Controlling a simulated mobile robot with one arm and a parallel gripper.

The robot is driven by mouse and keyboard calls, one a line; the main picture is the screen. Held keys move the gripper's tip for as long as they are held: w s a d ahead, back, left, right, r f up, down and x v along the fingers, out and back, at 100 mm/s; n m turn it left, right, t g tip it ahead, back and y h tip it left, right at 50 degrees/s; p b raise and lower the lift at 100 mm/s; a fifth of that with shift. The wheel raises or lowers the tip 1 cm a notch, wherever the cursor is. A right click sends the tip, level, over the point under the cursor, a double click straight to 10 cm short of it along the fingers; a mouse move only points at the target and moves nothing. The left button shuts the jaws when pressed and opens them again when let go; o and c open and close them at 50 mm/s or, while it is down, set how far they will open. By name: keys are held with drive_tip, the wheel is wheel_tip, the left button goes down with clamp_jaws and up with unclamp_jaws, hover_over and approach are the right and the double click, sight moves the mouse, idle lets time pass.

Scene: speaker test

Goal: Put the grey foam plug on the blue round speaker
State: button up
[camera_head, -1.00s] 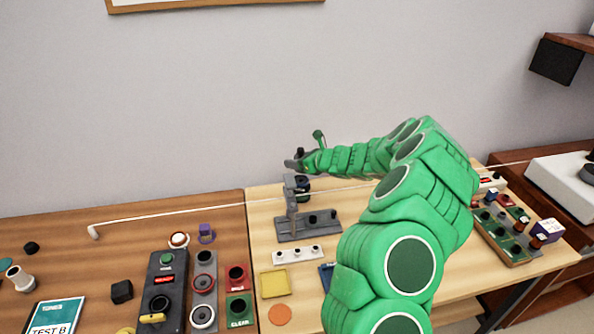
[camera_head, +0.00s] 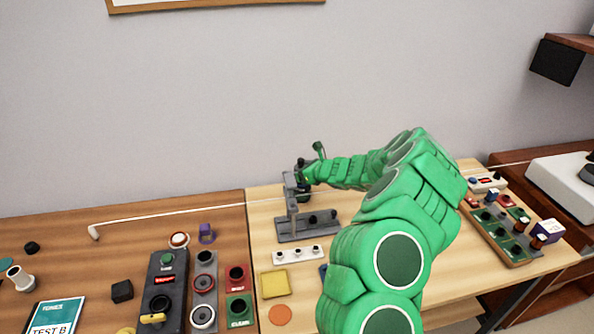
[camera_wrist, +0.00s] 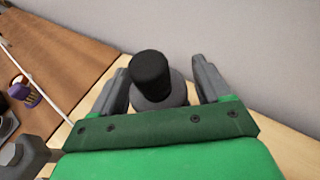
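My gripper (camera_wrist: 160,88) is open in the wrist view, one finger on each side of a dark cylinder (camera_wrist: 151,72) with a wider grey round base (camera_wrist: 160,100). This may be the grey foam plug; its dark top rises between the fingers, and small gaps seem to show at both sides. In the head view my gripper (camera_head: 303,172) is at the top of the grey stand (camera_head: 292,205), small and partly covered by my arm. I cannot make out the blue round speaker for certain in either view.
A white block with several dark knobs (camera_head: 298,255), a yellow square (camera_head: 275,284) and an orange disc (camera_head: 280,315) lie in front of the stand. A white cable (camera_head: 180,222) crosses the tables. A board with several parts (camera_head: 500,225) lies at right.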

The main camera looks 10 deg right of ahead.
drive_tip(key=shift+r, duration=0.1)
drive_tip(key=shift+s+d+r, duration=0.1)
drive_tip(key=shift+d, duration=0.1)
drive_tip(key=v, duration=1.1)
drive_tip(key=shift+s+d, duration=0.15)
drive_tip(key=shift+s, duration=0.15)
